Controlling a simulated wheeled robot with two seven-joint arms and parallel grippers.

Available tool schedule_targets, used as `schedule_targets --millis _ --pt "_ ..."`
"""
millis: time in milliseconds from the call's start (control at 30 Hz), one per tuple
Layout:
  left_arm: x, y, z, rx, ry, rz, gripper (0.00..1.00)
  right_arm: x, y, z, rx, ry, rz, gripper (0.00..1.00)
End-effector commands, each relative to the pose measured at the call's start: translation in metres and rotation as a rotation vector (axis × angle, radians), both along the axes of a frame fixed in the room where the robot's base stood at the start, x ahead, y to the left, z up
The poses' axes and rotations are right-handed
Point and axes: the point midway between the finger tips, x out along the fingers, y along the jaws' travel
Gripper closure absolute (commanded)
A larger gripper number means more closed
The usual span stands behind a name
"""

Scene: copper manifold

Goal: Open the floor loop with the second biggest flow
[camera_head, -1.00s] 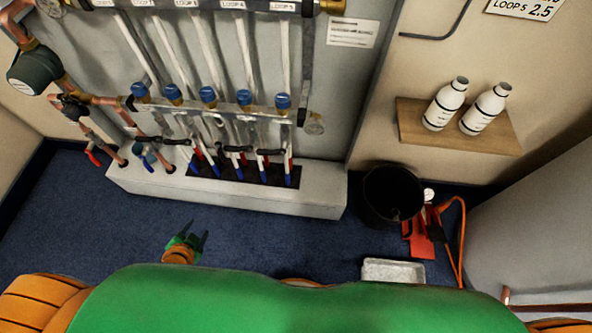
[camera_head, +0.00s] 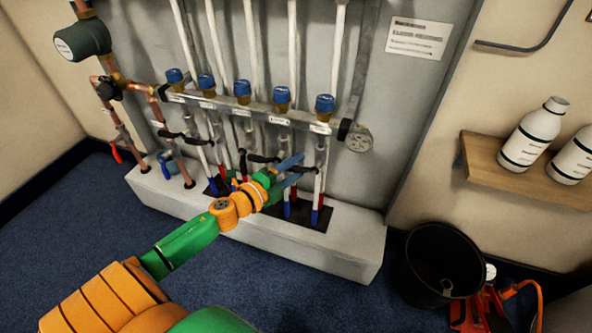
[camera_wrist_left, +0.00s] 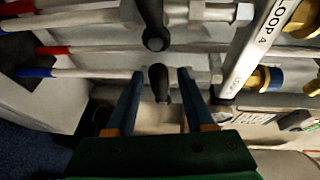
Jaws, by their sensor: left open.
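The manifold's lower metal bar (camera_head: 240,112) carries several blue-capped valves (camera_head: 242,92), with black lever handles (camera_head: 262,158) below it. In the left wrist view, a label (camera_wrist_left: 275,35) reads "LOOP 4". My left gripper (camera_head: 296,168) is open at the levers below the right part of the bar. In the left wrist view, its two blue fingers (camera_wrist_left: 158,92) stand on either side of a black handle (camera_wrist_left: 159,78), with gaps showing. A second black handle (camera_wrist_left: 153,30) lies just above it. My right gripper is out of view.
Red- and blue-banded pipes (camera_head: 317,205) enter a pale plinth (camera_head: 345,245). A black bucket (camera_head: 440,265) stands right of it. A shelf (camera_head: 475,175) with white bottles (camera_head: 533,135) is on the right wall. Blue floor (camera_head: 60,235) is clear at left.

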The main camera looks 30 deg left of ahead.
Motion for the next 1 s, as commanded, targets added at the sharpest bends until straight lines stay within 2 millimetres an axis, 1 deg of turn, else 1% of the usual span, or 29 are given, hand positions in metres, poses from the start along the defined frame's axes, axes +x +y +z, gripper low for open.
schedule_targets --millis 200,267,300,367,400,1000 --pt "0.0005 0.0001 -0.0001 -0.001 0.0 0.001 0.47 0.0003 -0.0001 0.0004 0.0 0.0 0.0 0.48" --pt "0.0005 0.0001 -0.0002 -0.001 0.0 0.001 0.63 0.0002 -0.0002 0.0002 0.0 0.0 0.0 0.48" --pt "0.0005 0.0001 -0.0002 -0.001 0.0 0.001 0.74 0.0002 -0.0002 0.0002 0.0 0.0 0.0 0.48" --pt "0.0004 0.0001 -0.0002 -0.001 0.0 0.001 0.9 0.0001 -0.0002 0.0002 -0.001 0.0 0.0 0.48" --pt "0.0004 0.0001 -0.0002 -0.001 0.0 0.001 1.0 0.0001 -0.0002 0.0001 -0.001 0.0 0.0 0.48" --pt "0.0002 -0.0001 -0.0005 -0.001 0.001 0.0 1.0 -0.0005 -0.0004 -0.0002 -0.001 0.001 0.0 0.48"
